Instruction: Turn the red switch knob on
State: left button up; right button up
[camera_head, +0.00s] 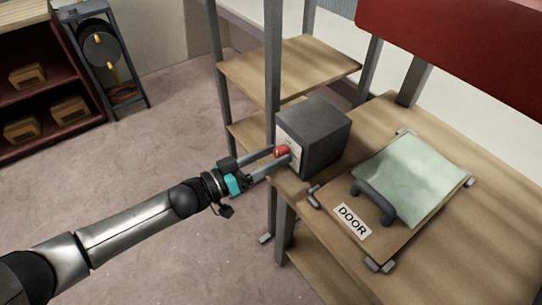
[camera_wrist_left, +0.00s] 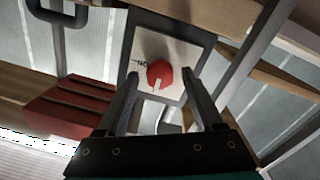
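The red switch knob (camera_head: 282,152) sits on the pale front plate of a dark grey box (camera_head: 322,135) at the edge of a wooden bench. In the left wrist view the red knob (camera_wrist_left: 160,75) has a white mark pointing down, and the white plate (camera_wrist_left: 183,53) carries dark lettering to its left. My left gripper (camera_head: 281,155) reaches in from the left with its fingers at the knob. In the left wrist view the fingers (camera_wrist_left: 168,80) are apart, one on each side of the knob; contact cannot be told. My right gripper is not in view.
A board marked DOOR (camera_head: 352,219) with a dark handle and pale green panel lies on the bench (camera_head: 470,262) right of the box. A grey shelf post (camera_head: 272,60) stands close left of the box. Open floor lies left of the bench.

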pick_arm(q)
grip_shut()
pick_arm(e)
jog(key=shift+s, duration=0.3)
